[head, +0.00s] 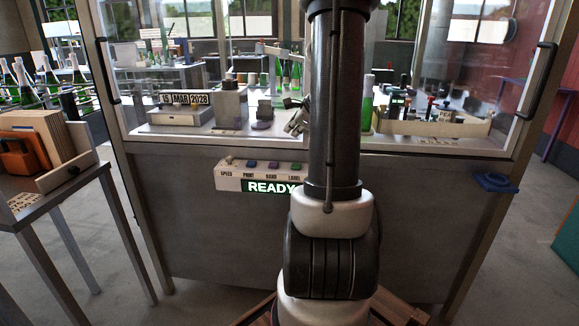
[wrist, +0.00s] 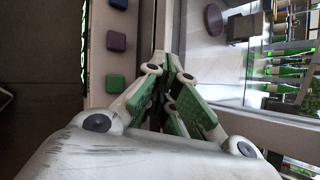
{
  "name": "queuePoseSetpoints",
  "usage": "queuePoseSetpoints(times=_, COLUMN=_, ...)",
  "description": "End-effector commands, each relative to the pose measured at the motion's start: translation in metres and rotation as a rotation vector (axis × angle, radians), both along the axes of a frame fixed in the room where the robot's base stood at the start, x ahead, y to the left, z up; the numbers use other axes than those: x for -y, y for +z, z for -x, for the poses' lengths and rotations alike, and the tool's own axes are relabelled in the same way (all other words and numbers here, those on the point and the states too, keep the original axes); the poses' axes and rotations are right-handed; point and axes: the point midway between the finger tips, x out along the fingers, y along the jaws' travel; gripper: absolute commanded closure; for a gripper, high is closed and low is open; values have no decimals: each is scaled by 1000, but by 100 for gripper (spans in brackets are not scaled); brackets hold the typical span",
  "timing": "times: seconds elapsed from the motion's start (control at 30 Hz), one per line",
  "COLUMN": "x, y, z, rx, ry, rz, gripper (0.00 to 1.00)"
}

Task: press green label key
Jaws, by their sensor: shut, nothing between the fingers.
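The green label key (wrist: 115,83) is the lowest of three square keys on a pale panel in the wrist view. In the head view the label key (head: 296,167) shows just left of my arm, above the word LABEL. My gripper (wrist: 172,58) is shut and empty. Its fingers are right of the green key in the wrist picture and apart from it. In the head view my gripper (head: 297,120) shows only in part beside my arm, above the panel at the machine's front opening.
The control panel (head: 222,178) also bears a speed knob (head: 229,160), a print key (head: 252,164), a purple band key (head: 274,165) and a READY display (head: 268,187). A date block (head: 184,98) stands inside the glazed machine. Green bottles (wrist: 290,70) stand further off.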

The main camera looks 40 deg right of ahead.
Motion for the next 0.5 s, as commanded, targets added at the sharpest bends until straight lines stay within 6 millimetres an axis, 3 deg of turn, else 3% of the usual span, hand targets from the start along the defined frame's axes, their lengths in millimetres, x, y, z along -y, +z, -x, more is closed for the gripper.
queuePoseSetpoints(times=0.33, x=-1, y=-3, z=1, rx=-2, ry=3, rz=0, gripper=100)
queuePoseSetpoints(times=0.5, x=-1, y=-19, z=1, rx=-3, ry=3, rz=-3, gripper=100)
